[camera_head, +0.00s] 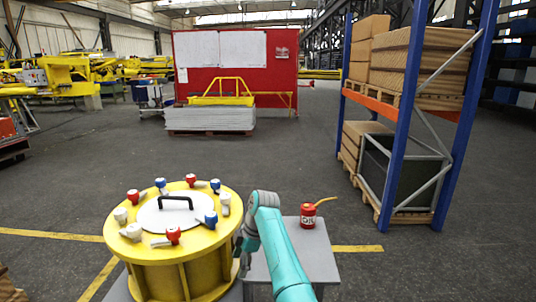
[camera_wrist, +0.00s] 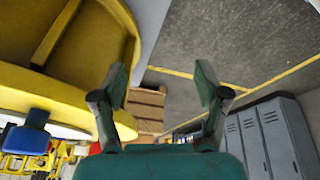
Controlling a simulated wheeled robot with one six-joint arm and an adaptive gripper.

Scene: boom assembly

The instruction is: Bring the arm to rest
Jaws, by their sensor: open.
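My teal arm (camera_head: 278,250) reaches up from the bottom of the head view, just right of the yellow round drum (camera_head: 118,226). My gripper (camera_wrist: 161,82) is open and empty in the wrist view, its two fingers spread apart. In the head view its fingers are mostly hidden beside the drum, so I cannot tell its exact distance from it. The drum's yellow side also shows in the wrist view (camera_wrist: 80,45), at upper left.
On the drum sit a grey lid with a black handle (camera_head: 175,200) and several red, blue and white knobs. A red oil can (camera_head: 308,216) stands on a grey table (camera_head: 306,255) to the right. A blue-posted rack (camera_head: 400,120) stands farther right. Open floor lies behind.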

